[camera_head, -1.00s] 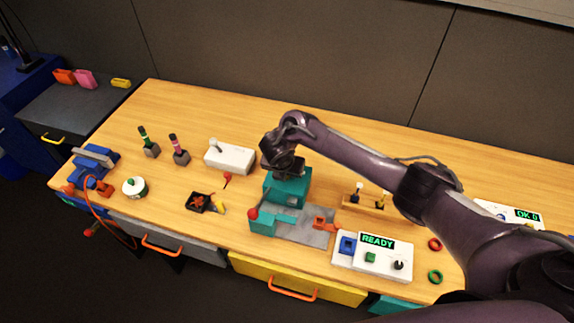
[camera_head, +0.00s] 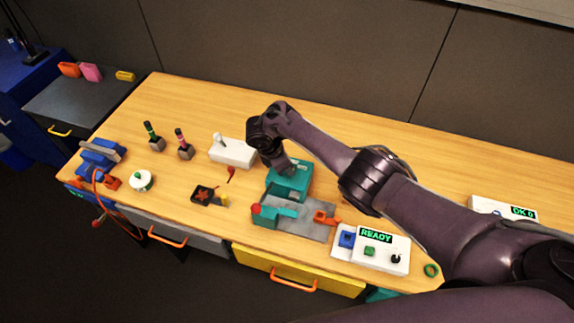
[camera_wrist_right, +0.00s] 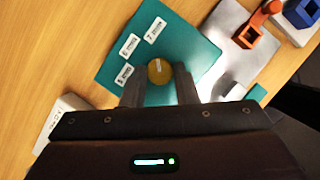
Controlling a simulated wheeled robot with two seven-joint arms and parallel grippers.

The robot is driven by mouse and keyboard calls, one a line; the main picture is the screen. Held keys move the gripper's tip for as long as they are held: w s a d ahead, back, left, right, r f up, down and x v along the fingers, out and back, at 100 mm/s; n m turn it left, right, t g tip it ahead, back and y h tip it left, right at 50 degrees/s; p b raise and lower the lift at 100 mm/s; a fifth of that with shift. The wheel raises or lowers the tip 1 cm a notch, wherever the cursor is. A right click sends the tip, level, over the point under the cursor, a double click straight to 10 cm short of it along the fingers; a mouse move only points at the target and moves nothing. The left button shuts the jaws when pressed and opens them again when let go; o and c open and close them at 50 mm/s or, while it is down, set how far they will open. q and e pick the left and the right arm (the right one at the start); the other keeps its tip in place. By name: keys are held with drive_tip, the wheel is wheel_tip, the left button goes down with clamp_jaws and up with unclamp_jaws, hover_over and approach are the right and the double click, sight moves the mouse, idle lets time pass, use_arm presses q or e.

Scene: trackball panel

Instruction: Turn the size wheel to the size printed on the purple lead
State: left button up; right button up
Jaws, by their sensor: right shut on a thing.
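The size wheel (camera_wrist_right: 159,71) is a small yellow-brown round knob with a pale mark, on top of a teal box (camera_wrist_right: 113,59). White printed labels, which look like 5, 6 and 7, lie around its left side. My right gripper (camera_wrist_right: 158,84) has one finger on each side of the wheel and is shut on it. In the head view the teal box (camera_head: 291,183) stands mid-table, with my right gripper (camera_head: 281,164) over it and hiding the wheel. I cannot make out a purple lead or its print. My left gripper is out of view.
A grey plate (camera_head: 308,224) with an orange part (camera_head: 325,217) lies in front of the teal box. A white READY panel (camera_head: 388,250) is at its right, a white box (camera_head: 233,152) at its left. Two banded dark handles stand farther left. The back left table is clear.

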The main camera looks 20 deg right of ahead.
drive_tip(key=shift+m+g, duration=0.3)
drive_tip(key=shift+m, duration=0.3)
drive_tip(key=shift+w, duration=0.1)
drive_tip(key=o, duration=1)
drive_tip(key=v, duration=0.8)
drive_tip(key=shift+p, duration=0.45)
drive_tip(key=shift+f, duration=0.15)
